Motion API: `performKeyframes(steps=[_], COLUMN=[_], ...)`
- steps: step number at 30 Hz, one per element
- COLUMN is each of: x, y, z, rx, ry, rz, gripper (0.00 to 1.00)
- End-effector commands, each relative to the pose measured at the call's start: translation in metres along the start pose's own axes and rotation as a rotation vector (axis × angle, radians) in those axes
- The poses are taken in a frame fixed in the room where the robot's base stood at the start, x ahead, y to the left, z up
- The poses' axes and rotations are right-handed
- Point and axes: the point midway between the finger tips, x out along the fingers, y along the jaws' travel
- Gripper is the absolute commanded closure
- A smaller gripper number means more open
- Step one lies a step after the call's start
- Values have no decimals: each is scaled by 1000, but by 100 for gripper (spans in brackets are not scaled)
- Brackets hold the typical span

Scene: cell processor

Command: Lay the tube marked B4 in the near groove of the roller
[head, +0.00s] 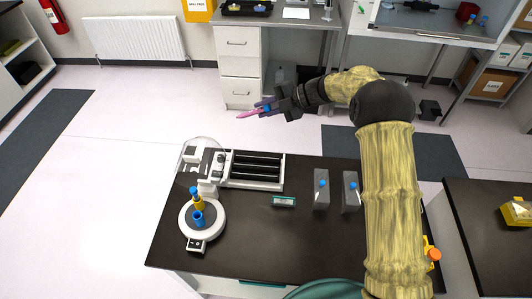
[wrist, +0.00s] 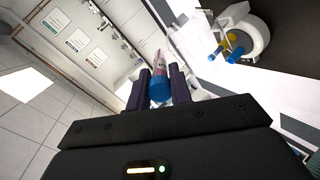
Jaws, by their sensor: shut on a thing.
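My gripper (head: 272,107) is raised behind the bench's far edge, above the floor, shut on a tube (head: 248,114) with pink contents and a blue cap. In the wrist view, the tube (wrist: 160,58) projects from between the fingers of my gripper (wrist: 161,88), with its blue cap at the finger end. In the head view it lies nearly level and points left. Its marking cannot be read. The roller (head: 231,182), a white unit with black parallel bars, stands at the bench's back left. No tube shows in its grooves. My gripper is above and beyond it, well apart.
A round white device (head: 187,223) with blue and yellow tubes stands front left of the roller. The front middle of the dark bench (head: 270,245) is clear.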

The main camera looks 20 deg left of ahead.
Motion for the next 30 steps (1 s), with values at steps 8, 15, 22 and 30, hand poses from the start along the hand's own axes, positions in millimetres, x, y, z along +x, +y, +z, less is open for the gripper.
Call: performKeyframes(steps=[8, 15, 22, 30], x=[25, 59, 82, 83], y=[-46, -115, -154, -155], z=[20, 51, 68, 68], rx=[0, 10, 3, 1], ry=[0, -3, -4, -3], rz=[0, 2, 2, 1], gripper=[100, 100, 100, 100])
